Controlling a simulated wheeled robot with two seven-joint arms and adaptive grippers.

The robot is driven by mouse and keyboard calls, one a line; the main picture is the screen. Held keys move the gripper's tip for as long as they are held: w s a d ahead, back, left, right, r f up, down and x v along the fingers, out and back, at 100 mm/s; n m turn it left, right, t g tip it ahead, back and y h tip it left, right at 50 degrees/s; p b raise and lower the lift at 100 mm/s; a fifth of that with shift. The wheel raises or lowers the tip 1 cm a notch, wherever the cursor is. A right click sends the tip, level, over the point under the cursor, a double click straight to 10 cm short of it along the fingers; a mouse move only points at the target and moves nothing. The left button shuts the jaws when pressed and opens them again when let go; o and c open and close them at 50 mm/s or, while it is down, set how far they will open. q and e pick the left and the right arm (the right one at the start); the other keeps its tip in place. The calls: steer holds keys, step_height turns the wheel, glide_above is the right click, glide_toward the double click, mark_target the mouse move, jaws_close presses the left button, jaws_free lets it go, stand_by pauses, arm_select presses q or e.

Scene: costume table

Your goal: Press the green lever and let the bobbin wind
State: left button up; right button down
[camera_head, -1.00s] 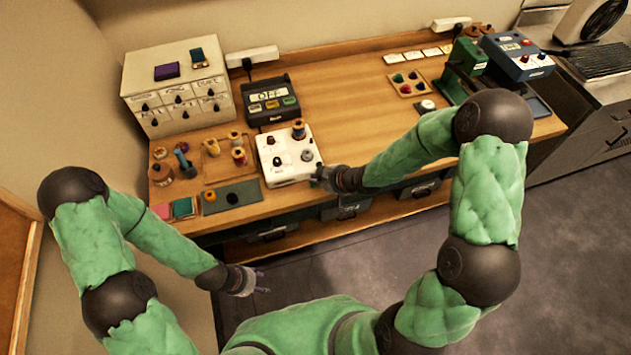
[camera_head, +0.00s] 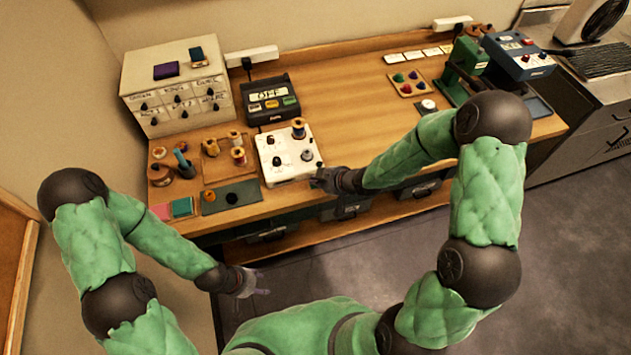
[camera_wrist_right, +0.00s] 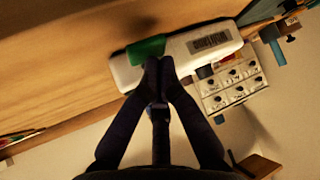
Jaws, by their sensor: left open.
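My right gripper (camera_head: 322,180) is low at the winder's right front corner. In the right wrist view the green lever (camera_wrist_right: 147,47) sticks out from the white winder (camera_wrist_right: 128,75). My right gripper's fingertips (camera_wrist_right: 160,64) are together right at the lever; I cannot tell whether they touch it. My left gripper (camera_head: 256,284) is open and empty, low in front of the table.
A black box with a display reading OFF (camera_head: 268,96) stands behind the winder. A small drawer cabinet (camera_head: 175,90) is at the back left. A wooden spool tray (camera_head: 214,172) and a dark green mat (camera_head: 240,190) lie left of the winder. The table's middle (camera_head: 345,110) is clear.

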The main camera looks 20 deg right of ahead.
steer(key=shift+f+b, duration=0.3)
steer(key=shift+f, duration=0.1)
steer(key=shift+r, duration=0.1)
stand_by(0.5)
steer(key=shift+r+p, duration=1.25)
steer(key=shift+r, duration=0.05)
step_height(320, 180, up, 5)
steer(key=p, duration=0.4)
steer(key=shift+p, duration=0.3)
